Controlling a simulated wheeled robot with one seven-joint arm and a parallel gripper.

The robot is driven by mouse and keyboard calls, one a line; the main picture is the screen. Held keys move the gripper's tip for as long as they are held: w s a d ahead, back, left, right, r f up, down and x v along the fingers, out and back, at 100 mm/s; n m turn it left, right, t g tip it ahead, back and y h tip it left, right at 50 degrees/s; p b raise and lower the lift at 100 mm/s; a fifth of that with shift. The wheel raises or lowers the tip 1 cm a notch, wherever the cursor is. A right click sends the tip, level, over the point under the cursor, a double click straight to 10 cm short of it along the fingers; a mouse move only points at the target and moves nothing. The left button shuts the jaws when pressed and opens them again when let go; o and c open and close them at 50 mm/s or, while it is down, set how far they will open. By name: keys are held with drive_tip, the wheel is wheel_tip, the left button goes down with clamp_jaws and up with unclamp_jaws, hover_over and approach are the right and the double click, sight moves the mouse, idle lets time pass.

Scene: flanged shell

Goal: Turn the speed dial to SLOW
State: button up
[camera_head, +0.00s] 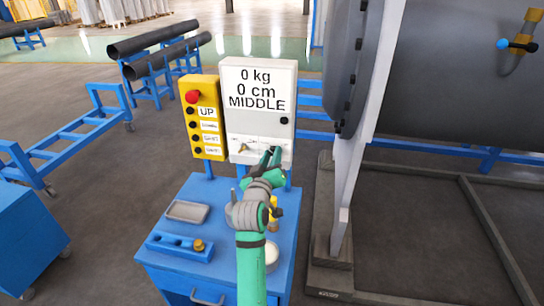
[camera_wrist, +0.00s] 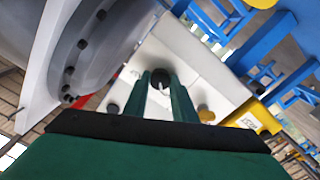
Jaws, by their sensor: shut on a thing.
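The white control box (camera_head: 258,105) reads "0 kg", "0 cm" and "MIDDLE" on its display. My gripper (camera_head: 271,156) reaches its lower right front, and its fingers hide part of the small controls there. In the wrist view my gripper (camera_wrist: 161,88) has its two green fingers on either side of a dark round knob (camera_wrist: 159,75) with a pale pointer, the speed dial as far as I can tell. The fingers are shut on this dial. Its lettering is too small to read. Another small control (camera_head: 243,147) sits left of the fingers.
A yellow button box (camera_head: 202,118) with a red button stands left of the white box. Below is a blue cabinet (camera_head: 158,262) with a grey tray (camera_head: 187,211) on top. A large grey flanged shell (camera_head: 440,90) and its white support (camera_head: 372,110) stand close on the right.

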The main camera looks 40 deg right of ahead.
drive_tip(key=shift+r, duration=0.1)
drive_tip(key=o, duration=1)
drive_tip(key=shift+o, duration=0.2)
drive_tip(key=shift+a, duration=0.1)
drive_tip(key=v, duration=1)
drive_tip(key=shift+s+a, duration=0.2)
drive_tip(key=shift+a, duration=0.1)
